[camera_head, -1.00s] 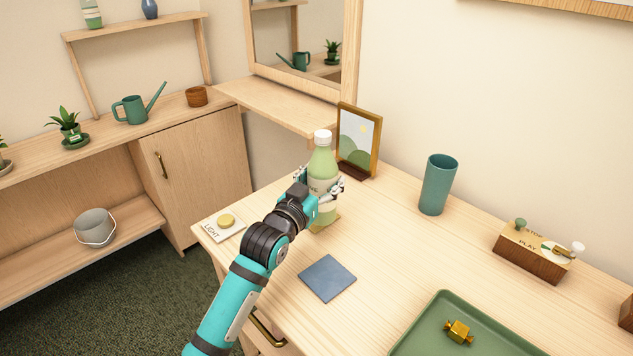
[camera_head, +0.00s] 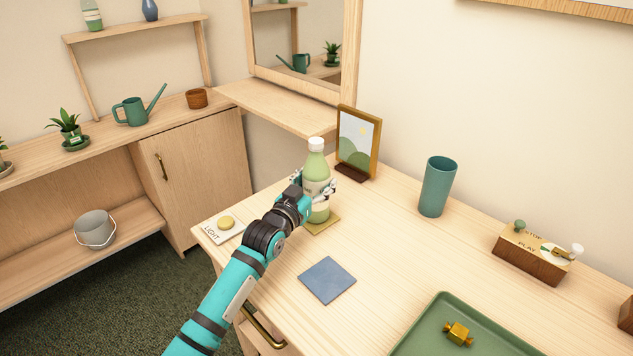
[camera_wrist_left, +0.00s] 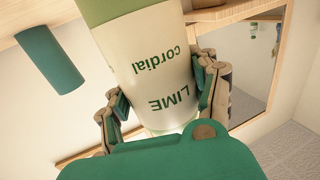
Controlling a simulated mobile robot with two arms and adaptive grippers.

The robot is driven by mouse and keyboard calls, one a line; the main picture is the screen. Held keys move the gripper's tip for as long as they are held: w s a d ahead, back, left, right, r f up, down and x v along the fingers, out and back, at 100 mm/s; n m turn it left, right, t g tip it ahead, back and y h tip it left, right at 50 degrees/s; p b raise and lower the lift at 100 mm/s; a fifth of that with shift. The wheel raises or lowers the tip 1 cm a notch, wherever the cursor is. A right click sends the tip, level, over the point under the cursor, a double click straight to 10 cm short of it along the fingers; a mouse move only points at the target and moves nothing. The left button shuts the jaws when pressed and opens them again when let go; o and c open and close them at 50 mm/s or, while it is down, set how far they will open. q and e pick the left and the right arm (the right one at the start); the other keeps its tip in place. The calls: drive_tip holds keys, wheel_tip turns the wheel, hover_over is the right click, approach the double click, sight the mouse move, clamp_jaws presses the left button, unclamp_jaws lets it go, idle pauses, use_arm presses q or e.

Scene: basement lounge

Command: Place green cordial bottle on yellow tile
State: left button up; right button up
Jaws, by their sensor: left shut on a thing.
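The green cordial bottle (camera_head: 316,169) has a white cap and a label reading LIME cordial, which shows in the left wrist view (camera_wrist_left: 152,75). My left gripper (camera_head: 318,188) is shut around the bottle's lower body, with a finger on each side. The bottle is upright over the yellow tile (camera_head: 323,226), whose front part shows below it. The arm partly hides the bottle's base, so I cannot tell whether it touches the tile. My right gripper is not in view.
A picture frame (camera_head: 357,143) stands close behind the bottle. A blue tile (camera_head: 327,280) lies in front, and a light button panel (camera_head: 224,226) is to the left. A teal cup (camera_head: 437,187) and a green tray (camera_head: 418,329) stand to the right.

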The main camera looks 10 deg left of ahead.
use_arm(q)
drive_tip(key=o, duration=1.2)
drive_tip(key=shift+f, duration=0.1)
drive_tip(key=o, duration=0.5)
drive_tip(key=v, duration=1.2)
drive_tip(key=shift+s+r, duration=0.1)
drive_tip(key=shift+r, duration=0.1)
